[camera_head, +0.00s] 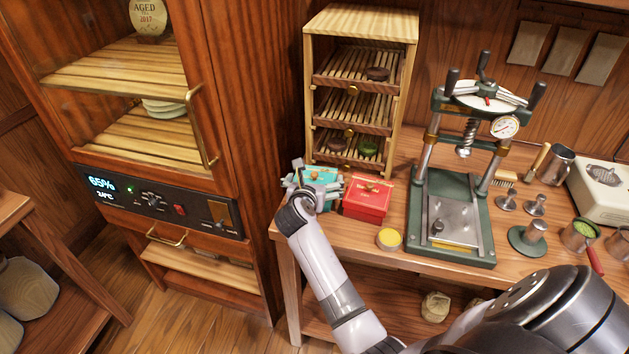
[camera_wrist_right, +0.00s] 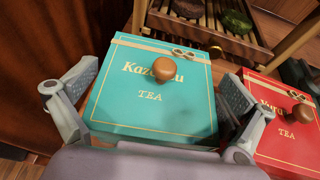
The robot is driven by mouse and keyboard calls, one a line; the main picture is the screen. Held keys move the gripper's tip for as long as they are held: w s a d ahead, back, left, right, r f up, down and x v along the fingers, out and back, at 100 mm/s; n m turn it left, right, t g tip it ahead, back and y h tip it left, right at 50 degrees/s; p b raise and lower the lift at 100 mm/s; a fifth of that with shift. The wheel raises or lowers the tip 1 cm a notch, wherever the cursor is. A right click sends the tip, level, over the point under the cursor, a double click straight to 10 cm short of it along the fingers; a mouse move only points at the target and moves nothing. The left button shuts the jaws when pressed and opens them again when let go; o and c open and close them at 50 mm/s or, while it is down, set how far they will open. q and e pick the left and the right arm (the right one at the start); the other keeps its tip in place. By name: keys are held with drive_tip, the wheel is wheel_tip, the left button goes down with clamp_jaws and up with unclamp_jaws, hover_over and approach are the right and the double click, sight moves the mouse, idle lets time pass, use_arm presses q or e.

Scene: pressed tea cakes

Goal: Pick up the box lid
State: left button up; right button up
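A teal tea box (camera_head: 318,174) stands at the left end of the table, partly covered by my right gripper (camera_head: 312,186). In the right wrist view its teal lid (camera_wrist_right: 130,95) reads "TEA" and has a round wooden knob (camera_wrist_right: 163,69) and a bow. My right gripper (camera_wrist_right: 160,88) is open there, one finger on either side of the lid. I cannot tell whether the fingers touch it. A red tea box (camera_head: 367,198) with a similar lid and knob (camera_wrist_right: 302,113) stands just right of it. My left gripper is not in view.
A slatted wooden rack (camera_head: 357,60) holding tea cakes stands behind the boxes. A green press (camera_head: 452,215) and a small yellow tin (camera_head: 389,238) are to the right. A wooden cabinet (camera_head: 243,130) rises close on the left.

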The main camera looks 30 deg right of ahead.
drive_tip(key=c, duration=0.4)
